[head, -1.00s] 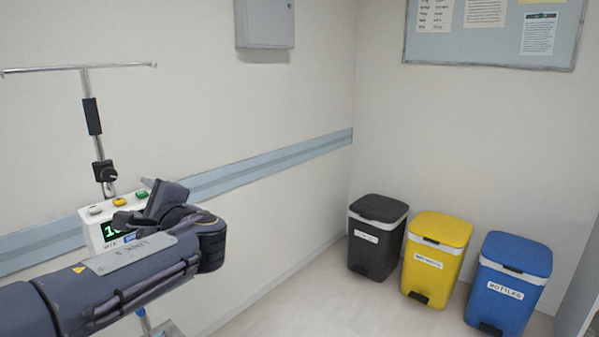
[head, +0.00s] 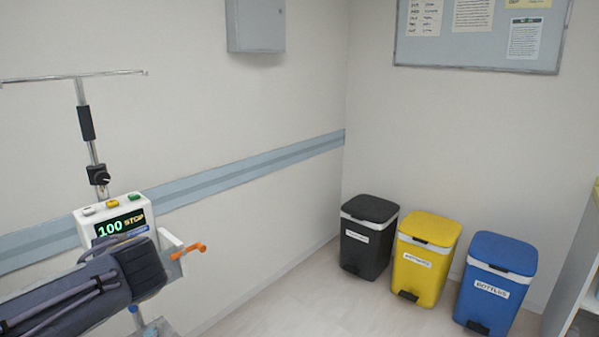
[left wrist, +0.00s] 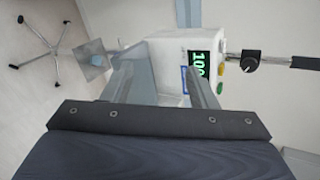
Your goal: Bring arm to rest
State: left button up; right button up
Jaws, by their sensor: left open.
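My left arm comes in from the lower left in the head view and ends in front of the lower part of a white pump (head: 90,222). The pump's display reads "100 STOP" in green and yellow, with grey, orange and green buttons on top. My left gripper (left wrist: 170,58) is open in the left wrist view, its two grey fingers apart and nothing seen held between them. The pump (left wrist: 172,62) shows just beyond the fingers; I cannot tell if they touch it. The fingertips are not clear in the head view. My right gripper is not in view.
Black (head: 367,243), yellow (head: 421,267) and blue (head: 489,289) bins stand along the wall. The floor (head: 310,305) between is clear. A shelf unit edges in at right.

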pick_arm(q)
jog(key=s+d+f+n+g+h+p, duration=0.2)
jog(key=s+f+n+h, duration=0.15)
jog(key=s, duration=0.45)
jog(key=s+d+f+n+g+h+p, duration=0.1)
jog(key=s+d+f+n+h+p, duration=0.2)
jog(key=s, duration=0.4)
jog(key=s+d+f+n+t+h+p, duration=0.1)
jog(key=s+d+n+h, duration=0.5)
jog(key=d, duration=0.4)
jog(key=shift+s+f+h, duration=0.2)
jog(key=shift+s+h, duration=0.25)
jog(key=shift+s, duration=0.7)
